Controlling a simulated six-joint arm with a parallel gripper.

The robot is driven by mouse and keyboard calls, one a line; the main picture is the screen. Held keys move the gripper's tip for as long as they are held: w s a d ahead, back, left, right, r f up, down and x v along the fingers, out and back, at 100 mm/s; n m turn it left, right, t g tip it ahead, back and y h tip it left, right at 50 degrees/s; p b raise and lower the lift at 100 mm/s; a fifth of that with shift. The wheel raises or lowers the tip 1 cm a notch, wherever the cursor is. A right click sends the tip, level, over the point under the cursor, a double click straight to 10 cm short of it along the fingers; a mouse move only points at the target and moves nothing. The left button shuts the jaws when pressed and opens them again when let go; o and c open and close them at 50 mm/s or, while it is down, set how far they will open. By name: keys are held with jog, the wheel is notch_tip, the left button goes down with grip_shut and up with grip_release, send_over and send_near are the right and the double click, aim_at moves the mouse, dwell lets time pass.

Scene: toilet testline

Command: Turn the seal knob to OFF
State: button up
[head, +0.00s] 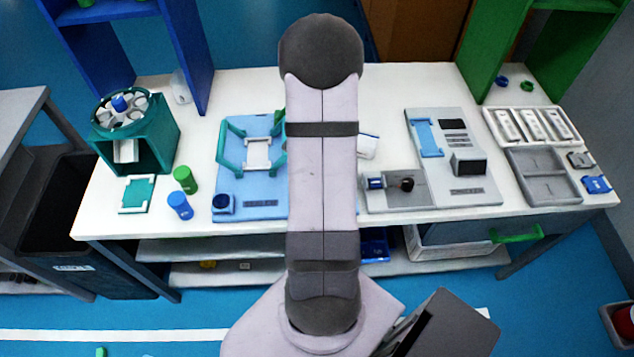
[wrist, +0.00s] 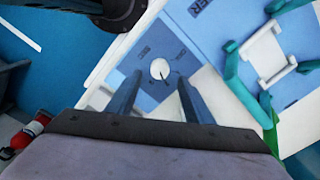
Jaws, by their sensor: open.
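The blue sealer plate (head: 262,180) lies on the table left of my arm, with a dark blue square block (head: 223,203) at its front left corner. In the wrist view, a round pale knob (wrist: 159,68) sits on a blue face with small markings around it. A short dark line shows at the knob's lower edge; I cannot surely read the markings or its setting. My gripper (wrist: 158,80) is open and empty, its two dark fingers pointing towards the knob, which appears between the tips. Contact cannot be told. The gripper is hidden in the head view.
A teal frame (head: 232,150) stands on the plate's rear part. A green-lidded jar (head: 185,179) and a blue-lidded jar (head: 180,205) stand just left of the plate. A teal rack (head: 160,140) stands further left. A grey device panel (head: 470,185) lies to the right.

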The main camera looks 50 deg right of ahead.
jog(key=shift+f+p, duration=0.6)
jog(key=shift+f, duration=2.15)
jog(key=c, duration=1)
